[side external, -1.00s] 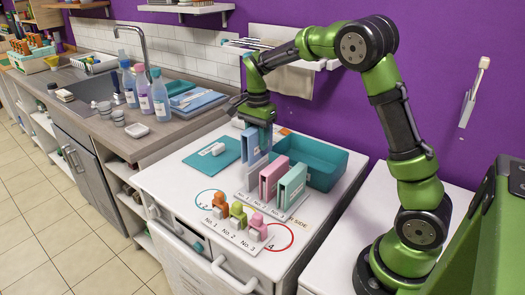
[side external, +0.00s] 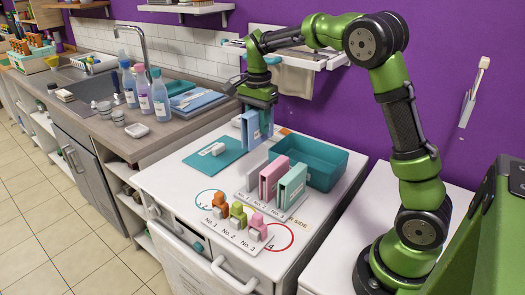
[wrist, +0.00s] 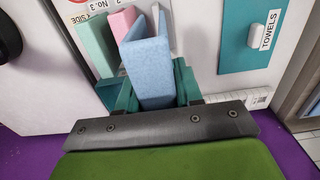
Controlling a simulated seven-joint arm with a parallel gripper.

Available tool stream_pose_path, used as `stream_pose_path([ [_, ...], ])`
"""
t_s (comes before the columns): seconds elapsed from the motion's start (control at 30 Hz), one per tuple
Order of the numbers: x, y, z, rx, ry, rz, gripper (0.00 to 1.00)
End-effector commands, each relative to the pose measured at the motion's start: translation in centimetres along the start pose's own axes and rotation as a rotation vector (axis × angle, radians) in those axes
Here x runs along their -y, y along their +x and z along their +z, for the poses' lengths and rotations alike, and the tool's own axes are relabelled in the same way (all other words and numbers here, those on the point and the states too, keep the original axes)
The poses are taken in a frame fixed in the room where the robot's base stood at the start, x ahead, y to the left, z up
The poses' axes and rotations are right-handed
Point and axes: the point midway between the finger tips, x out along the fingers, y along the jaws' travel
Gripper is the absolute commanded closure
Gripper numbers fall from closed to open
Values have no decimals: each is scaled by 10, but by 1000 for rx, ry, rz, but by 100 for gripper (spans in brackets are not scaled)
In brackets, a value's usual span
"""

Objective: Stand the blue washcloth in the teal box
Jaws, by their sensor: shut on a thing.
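My gripper (side external: 257,106) is shut on the blue washcloth (side external: 250,130), a folded upright piece with a white label. It hangs above the white worktop, behind the numbered rack and left of the teal box. In the wrist view the blue washcloth (wrist: 150,62) stands between the teal fingers of my gripper (wrist: 157,92). The open teal box (side external: 333,165) sits at the back right of the worktop, and its visible inside looks empty. Its near side is partly hidden by the upright cloths.
A white rack (side external: 262,202) holds a pink cloth (side external: 270,180) and a pale teal cloth (side external: 292,186) upright. A flat teal towel board (side external: 228,151) lies left. Orange, green and pink blocks (side external: 238,213) stand in front. The purple wall and its shelf are behind.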

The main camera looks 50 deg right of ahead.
Motion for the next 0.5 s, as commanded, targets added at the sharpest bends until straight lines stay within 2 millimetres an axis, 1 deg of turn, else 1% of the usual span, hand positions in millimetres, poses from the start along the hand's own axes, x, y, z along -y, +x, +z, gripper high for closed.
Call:
stream_pose_path([
  [0.07, -4, 1, -15, -1, 33, 3, 95],
  [0.17, -15, 8, -45, 4, 100, 14, 95],
  [0.3, -41, 24, -99, 12, 153, 24, 95],
  [0.4, -59, 35, -130, 15, 151, 23, 95],
  [0.5, -74, 44, -152, 14, 125, 18, 95],
])
